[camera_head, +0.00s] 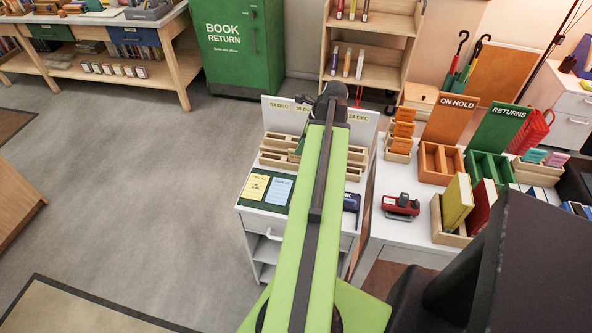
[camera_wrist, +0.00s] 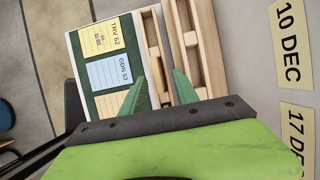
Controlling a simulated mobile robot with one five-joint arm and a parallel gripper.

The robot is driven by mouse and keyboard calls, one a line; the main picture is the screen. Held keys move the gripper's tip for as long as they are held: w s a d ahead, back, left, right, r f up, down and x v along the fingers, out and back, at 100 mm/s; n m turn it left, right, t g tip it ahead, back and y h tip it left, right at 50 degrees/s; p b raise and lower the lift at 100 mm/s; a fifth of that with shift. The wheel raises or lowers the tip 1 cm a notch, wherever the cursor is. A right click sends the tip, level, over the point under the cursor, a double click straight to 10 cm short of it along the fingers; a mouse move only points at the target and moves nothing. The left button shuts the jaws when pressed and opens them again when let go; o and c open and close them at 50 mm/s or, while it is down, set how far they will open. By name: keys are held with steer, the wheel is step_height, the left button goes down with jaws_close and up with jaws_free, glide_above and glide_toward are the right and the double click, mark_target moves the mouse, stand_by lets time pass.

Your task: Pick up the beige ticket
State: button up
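A beige ticket (camera_wrist: 107,103) lies on a dark green board (camera_wrist: 82,82) in the wrist view, partly covered by my gripper. The arm hides this ticket in the head view. A yellow ticket marked TRV 62 (camera_wrist: 101,40) and a pale blue ticket marked GDN 53 (camera_wrist: 109,73) lie in a row with it; both also show in the head view. My gripper (camera_wrist: 160,78) is open, with its two green fingers apart and nothing seen between them. The left finger overlaps the board's edge beside the beige ticket; the right finger is over the wooden rack.
Wooden slotted racks (camera_head: 275,160) stand behind the board on the white desk (camera_head: 245,213). Date labels (camera_wrist: 290,42) line the panel behind. To the right are a red stamp (camera_head: 401,205), a book box (camera_head: 447,236) and orange and green trays. Open floor lies left.

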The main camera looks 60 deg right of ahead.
mark_target(297, 159)
steer(key=shift+f, duration=0.15)
steer(key=b+x, duration=0.5)
steer(key=shift+s+a+f, duration=0.15)
steer(key=shift+s+f, duration=0.15)
steer(key=shift+r, duration=0.2)
jaws_close()
